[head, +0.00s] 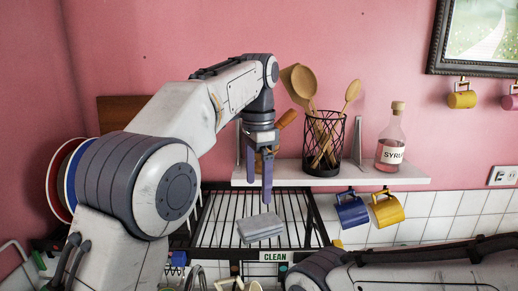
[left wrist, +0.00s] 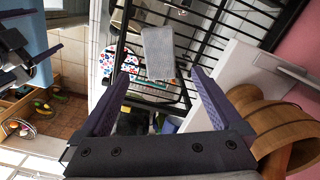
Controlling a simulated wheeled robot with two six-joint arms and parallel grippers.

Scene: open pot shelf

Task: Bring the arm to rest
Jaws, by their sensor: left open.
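My left gripper (head: 258,178) hangs fingers down in front of the shelf, above the wire rack. In the left wrist view its two purple fingers (left wrist: 160,88) are spread apart with nothing held between them. A grey folded cloth or sponge-like block (head: 260,227) lies on the rack below the fingertips; it also shows beyond the fingers in the left wrist view (left wrist: 158,53). My right arm crosses the lower right of the head view, but its gripper is out of view.
The white shelf (head: 400,176) holds a black wire basket (head: 323,150) of wooden utensils and a syrup bottle (head: 391,140). Blue (head: 351,211) and yellow (head: 387,209) mugs hang beneath it. The black rack (head: 220,215) has a CLEAN label (head: 275,256) at its front.

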